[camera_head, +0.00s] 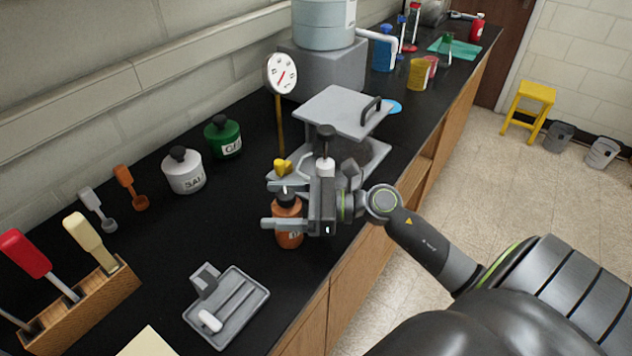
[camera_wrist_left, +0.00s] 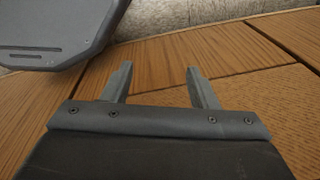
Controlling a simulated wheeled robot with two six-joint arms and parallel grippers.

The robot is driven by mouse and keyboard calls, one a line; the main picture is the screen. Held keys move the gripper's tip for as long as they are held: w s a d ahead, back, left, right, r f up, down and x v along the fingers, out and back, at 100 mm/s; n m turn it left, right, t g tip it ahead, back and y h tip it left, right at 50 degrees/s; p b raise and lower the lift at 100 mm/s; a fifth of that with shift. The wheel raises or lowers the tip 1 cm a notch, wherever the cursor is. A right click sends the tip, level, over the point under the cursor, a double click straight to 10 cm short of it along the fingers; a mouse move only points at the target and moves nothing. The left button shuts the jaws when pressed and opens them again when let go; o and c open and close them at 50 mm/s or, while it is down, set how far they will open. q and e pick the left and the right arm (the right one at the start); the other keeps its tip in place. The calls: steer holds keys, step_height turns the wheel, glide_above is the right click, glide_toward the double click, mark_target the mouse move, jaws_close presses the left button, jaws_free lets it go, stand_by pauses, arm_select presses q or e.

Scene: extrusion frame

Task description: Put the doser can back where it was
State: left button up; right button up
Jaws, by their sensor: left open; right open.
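A brown-orange can (camera_head: 288,236) with a dark top and a small label stands on the black worktop, and it is the likely doser can. My right gripper (camera_head: 272,205) is open at this can, its fingers reaching left across the can's upper part. I cannot tell whether the fingers touch it. A white can labelled SALT (camera_head: 184,177) and a green can (camera_head: 225,143), both with black knobs, stand farther back to the left. In the left wrist view my left gripper (camera_wrist_left: 159,86) is open and empty in front of wooden panels.
A grey tray (camera_head: 250,325) and a wooden block (camera_head: 110,285) with utensils are at the front left. A grey press-like device (camera_head: 345,110) with a raised plate and a dial (camera_head: 281,73) stand behind my right gripper. The worktop left of the brown can is clear.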

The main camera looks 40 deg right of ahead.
steer(key=b+v, duration=0.2)
steer(key=v, duration=0.9)
steer(key=shift+s+d, duration=0.15)
steer(key=shift+d, duration=0.05)
stand_by(0.5)
